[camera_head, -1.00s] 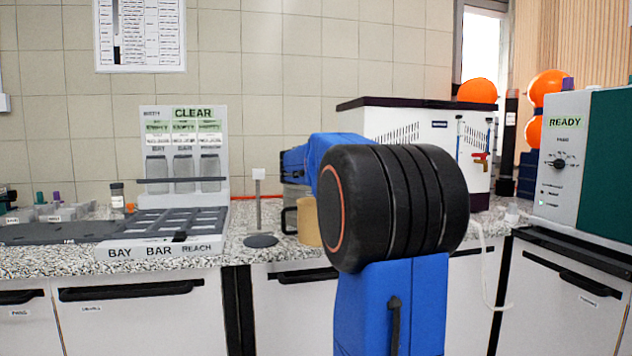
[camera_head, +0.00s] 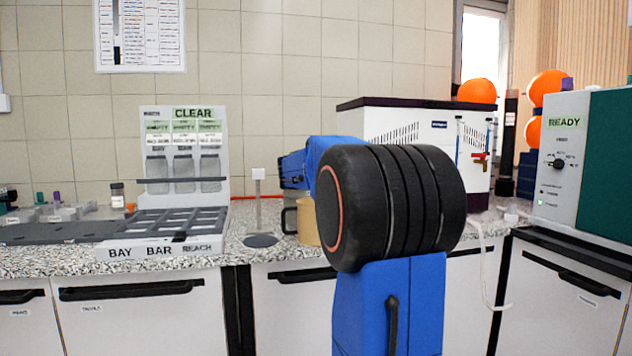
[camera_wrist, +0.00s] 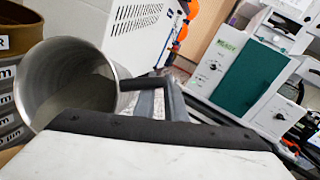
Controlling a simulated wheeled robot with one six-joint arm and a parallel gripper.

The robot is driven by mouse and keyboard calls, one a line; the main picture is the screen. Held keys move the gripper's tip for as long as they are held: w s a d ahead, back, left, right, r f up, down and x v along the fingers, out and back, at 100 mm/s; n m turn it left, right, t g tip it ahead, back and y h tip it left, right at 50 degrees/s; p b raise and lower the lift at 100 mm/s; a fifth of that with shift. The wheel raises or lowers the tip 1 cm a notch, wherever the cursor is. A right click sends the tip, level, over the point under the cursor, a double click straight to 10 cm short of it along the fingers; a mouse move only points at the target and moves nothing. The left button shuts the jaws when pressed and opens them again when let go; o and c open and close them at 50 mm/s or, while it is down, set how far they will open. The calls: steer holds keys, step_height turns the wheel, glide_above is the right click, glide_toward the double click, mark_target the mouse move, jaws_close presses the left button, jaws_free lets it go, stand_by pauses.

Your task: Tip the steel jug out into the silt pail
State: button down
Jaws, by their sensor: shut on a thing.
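The steel jug (camera_wrist: 70,80) is at the left of the wrist view, tilted, with its round mouth towards the camera. A dull grey area shows inside it, but I cannot tell how full it is. My gripper (camera_wrist: 162,97) is shut at the jug's right side, on what looks like its handle. In the head view my own arm hides the gripper. A tan cylinder (camera_head: 308,221) with a dark loop at its left stands on the counter there, partly behind my arm. I cannot tell whether it is the silt pail.
A brown ring (camera_wrist: 22,27) and grey labelled rings (camera_wrist: 8,115) stand beside the jug. The slotted grey rack (camera_head: 165,228) is on the left counter. A white tank (camera_head: 400,127) stands behind my arm. A green-fronted READY box (camera_head: 570,150) is at the right.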

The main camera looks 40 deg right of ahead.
steer(key=shift+w+a+r+h, duration=0.1)
steer(key=shift+a+h, duration=0.2)
steer(key=shift+h, duration=0.3)
stand_by(0.9)
